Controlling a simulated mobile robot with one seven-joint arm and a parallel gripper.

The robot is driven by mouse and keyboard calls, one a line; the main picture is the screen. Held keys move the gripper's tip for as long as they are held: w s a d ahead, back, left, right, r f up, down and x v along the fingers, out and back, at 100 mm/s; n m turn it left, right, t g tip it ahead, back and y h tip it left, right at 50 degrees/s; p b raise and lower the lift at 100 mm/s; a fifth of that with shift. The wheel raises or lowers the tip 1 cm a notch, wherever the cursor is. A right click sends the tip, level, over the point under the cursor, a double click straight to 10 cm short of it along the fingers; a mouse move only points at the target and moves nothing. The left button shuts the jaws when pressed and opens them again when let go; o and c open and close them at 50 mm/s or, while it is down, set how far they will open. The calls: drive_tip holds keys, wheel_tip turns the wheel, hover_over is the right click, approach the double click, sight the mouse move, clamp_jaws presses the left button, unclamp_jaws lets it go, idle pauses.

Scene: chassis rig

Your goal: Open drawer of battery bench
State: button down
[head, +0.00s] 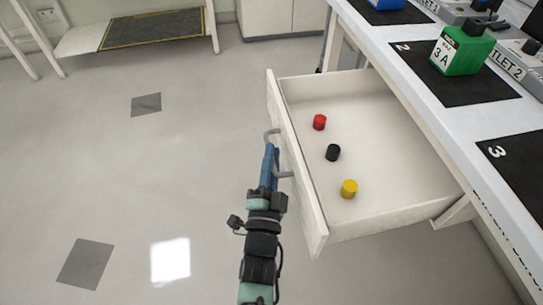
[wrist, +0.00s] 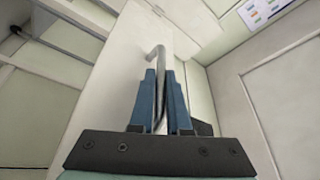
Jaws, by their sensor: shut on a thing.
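The drawer (head: 297,168) of the battery bench (head: 418,72) is pulled well out, and its inside shows in the head view. A red cap (head: 319,122), a black cap (head: 333,153) and a yellow cap (head: 349,189) stand on its floor. My gripper (head: 271,160) is at the drawer front, shut on the grey bar handle (head: 272,133). In the wrist view the blue fingers of my gripper (wrist: 160,95) close around the handle bar (wrist: 157,60), whose bent end shows above them.
A green battery (head: 461,52) stands on black mat 2 on the bench top, with a blue one (head: 388,4) farther back. A low bench (head: 155,32) stands at the far left. The floor left of the drawer is clear.

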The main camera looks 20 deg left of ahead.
drive_tip(key=c, duration=0.9)
unclamp_jaws()
drive_tip(key=p+v, duration=0.1)
drive_tip(key=v, duration=1.2)
drive_tip(key=shift+p, duration=0.35)
